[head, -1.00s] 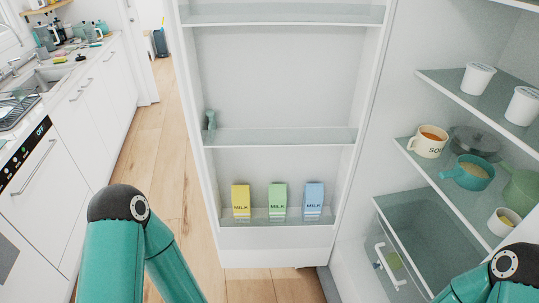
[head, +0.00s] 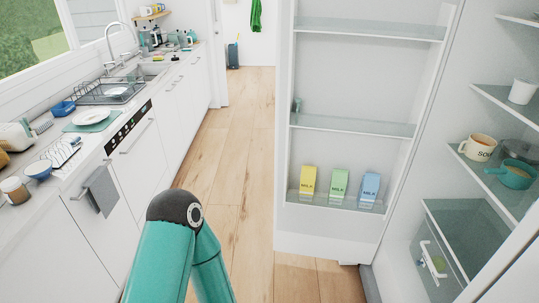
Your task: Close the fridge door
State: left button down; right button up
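The white fridge door (head: 365,75) stands wide open in the head view, right of the middle, with its inner side facing me. Its lowest shelf holds a yellow milk carton (head: 308,182), a green one (head: 339,184) and a blue one (head: 370,187). The open fridge interior (head: 445,140) is at the right, with a soup mug (head: 478,148), a teal pan (head: 515,174) and a drawer (head: 463,238). My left arm shows at the bottom, left of the door, but its gripper is not visible. My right gripper is also out of view.
A counter with a sink (head: 110,90), a plate (head: 92,116) and a dish rack runs along the left. A towel (head: 101,190) hangs from a front below it. Clear wooden floor (head: 225,135) lies between the counter and the door.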

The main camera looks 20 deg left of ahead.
aim_at(366, 75)
jog(key=u, duration=0.6)
jog(key=k, duration=0.15)
jog(key=u, duration=0.1)
jog(key=i, duration=0.2)
jog(key=u, duration=1.65)
jog(key=i, duration=1.7)
jog(key=z, duration=2.8)
jog(key=i, duration=0.8)
